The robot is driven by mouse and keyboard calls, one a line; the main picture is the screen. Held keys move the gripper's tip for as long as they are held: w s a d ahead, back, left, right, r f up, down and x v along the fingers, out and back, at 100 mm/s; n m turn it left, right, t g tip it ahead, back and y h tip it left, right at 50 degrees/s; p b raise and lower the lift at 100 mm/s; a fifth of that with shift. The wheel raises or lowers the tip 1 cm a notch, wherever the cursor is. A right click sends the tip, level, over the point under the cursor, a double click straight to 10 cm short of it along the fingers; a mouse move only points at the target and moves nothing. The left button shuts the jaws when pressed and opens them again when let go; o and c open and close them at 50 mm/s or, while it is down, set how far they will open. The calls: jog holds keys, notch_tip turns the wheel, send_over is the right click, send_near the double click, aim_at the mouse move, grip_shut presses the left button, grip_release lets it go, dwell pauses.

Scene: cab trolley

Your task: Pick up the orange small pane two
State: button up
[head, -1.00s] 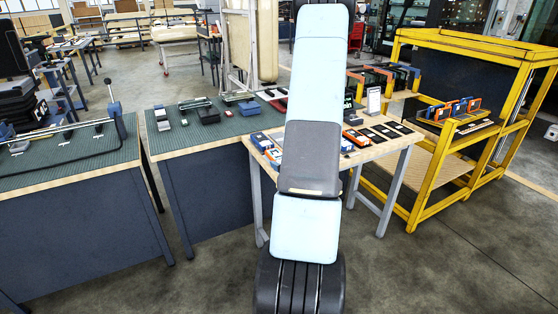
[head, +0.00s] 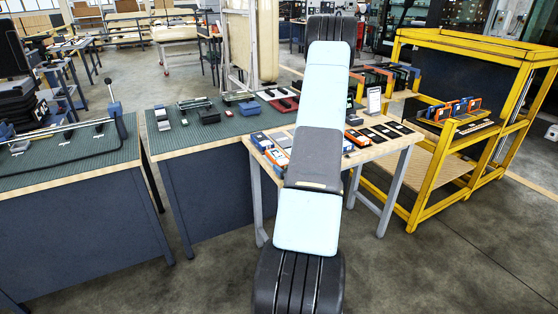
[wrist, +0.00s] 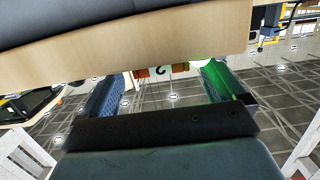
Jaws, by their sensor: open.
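Several orange and blue framed panes (head: 450,110) stand upright in a row on the yellow trolley's shelf in the head view. I cannot tell which of them is small pane two. More orange and blue pieces (head: 350,144) lie on the small wooden table. In the wrist view my gripper (wrist: 164,85) is open, with a blue finger on the left and a green-lit finger on the right. A small orange piece with a white part (wrist: 150,72) shows beyond the fingers, partly hidden by a wooden edge. My gripper is hidden behind my arm in the head view.
The yellow trolley (head: 416,190) stands at the right. The small wooden table (head: 375,154) stands left of it, beside green-topped benches (head: 205,128). A pale wooden edge (wrist: 150,50) crosses close above the fingers in the wrist view. Floor in front is clear.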

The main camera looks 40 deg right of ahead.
aim_at(281, 159)
jog(key=shift+x, duration=3.1)
jog(key=shift+r, duration=0.2)
jog(key=c, duration=1.2)
